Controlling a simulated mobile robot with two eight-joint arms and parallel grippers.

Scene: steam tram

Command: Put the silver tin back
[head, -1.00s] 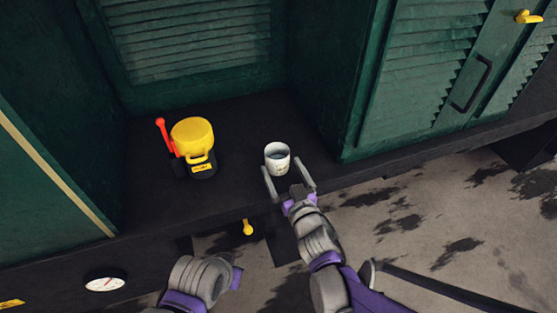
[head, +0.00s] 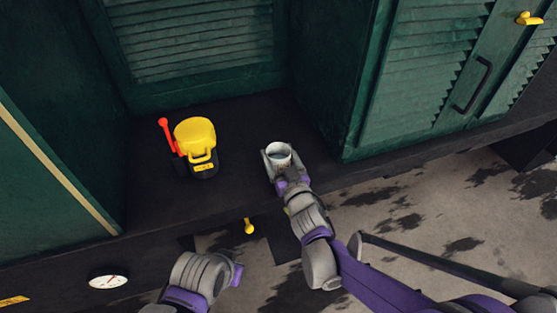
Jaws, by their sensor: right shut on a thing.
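The silver tin (head: 279,152) is a small, light grey, open-topped cup on the dark shelf, in the middle of the head view. My right gripper (head: 279,163) is shut on the tin, with one finger along each side of it. The gripper hides the tin's lower front, so I cannot tell whether the tin touches the shelf or is just above it. My left arm shows at the bottom of the view, but its gripper fingers are not visible.
A yellow-topped device (head: 195,143) with a red lever (head: 166,133) stands on the shelf (head: 232,185) left of the tin. A small yellow knob (head: 249,226) sits below the front edge. A round gauge (head: 109,282) is at lower left.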

